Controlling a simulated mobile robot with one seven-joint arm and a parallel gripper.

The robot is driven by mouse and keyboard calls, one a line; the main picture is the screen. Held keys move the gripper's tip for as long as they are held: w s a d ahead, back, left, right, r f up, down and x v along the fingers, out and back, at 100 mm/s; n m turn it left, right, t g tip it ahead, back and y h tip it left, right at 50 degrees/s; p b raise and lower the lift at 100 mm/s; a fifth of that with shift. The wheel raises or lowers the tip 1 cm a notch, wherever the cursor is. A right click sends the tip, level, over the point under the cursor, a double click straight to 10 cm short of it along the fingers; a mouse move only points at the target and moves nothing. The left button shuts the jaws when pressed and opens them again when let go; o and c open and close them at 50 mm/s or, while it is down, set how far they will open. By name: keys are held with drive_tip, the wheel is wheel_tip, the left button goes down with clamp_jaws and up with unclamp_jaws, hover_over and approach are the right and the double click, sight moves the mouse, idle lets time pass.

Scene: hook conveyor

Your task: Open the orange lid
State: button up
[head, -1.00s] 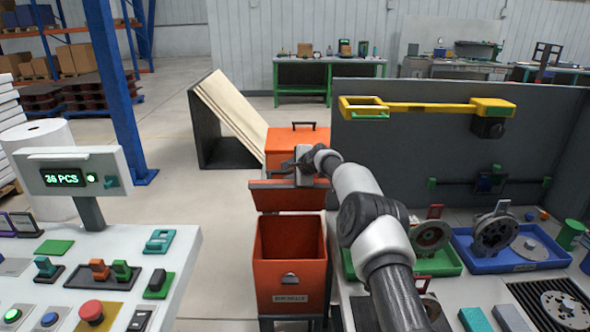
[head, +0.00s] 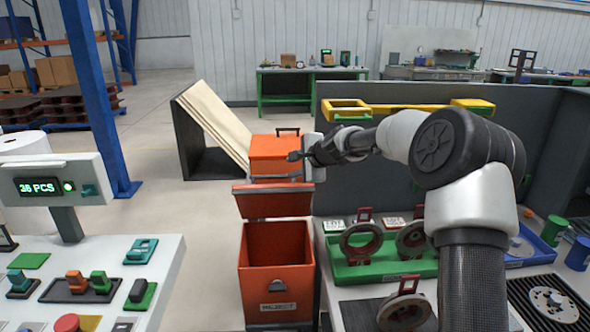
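The orange bin (head: 277,282) stands between the two benches, with its inside in view and a label on its front. Its orange lid (head: 275,202) is raised at the back edge and tilted upright, so the bin is open. My gripper (head: 293,156) is above the lid and a little to its right, seen side-on as dark parts beside a pale plate. It appears apart from the lid. Its fingers are too small and dark to tell whether they are open or shut.
A second orange box (head: 274,150) with a dark handle stands behind the lid. A grey partition with a yellow bar (head: 405,108) rises on the right. A green tray (head: 380,268) holds round parts on the right bench. The control panel (head: 62,187) stands at left.

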drive_tip(key=shift+s+d+r, duration=0.2)
drive_tip(key=shift+s+r, duration=0.05)
drive_tip(key=shift+s, duration=0.2)
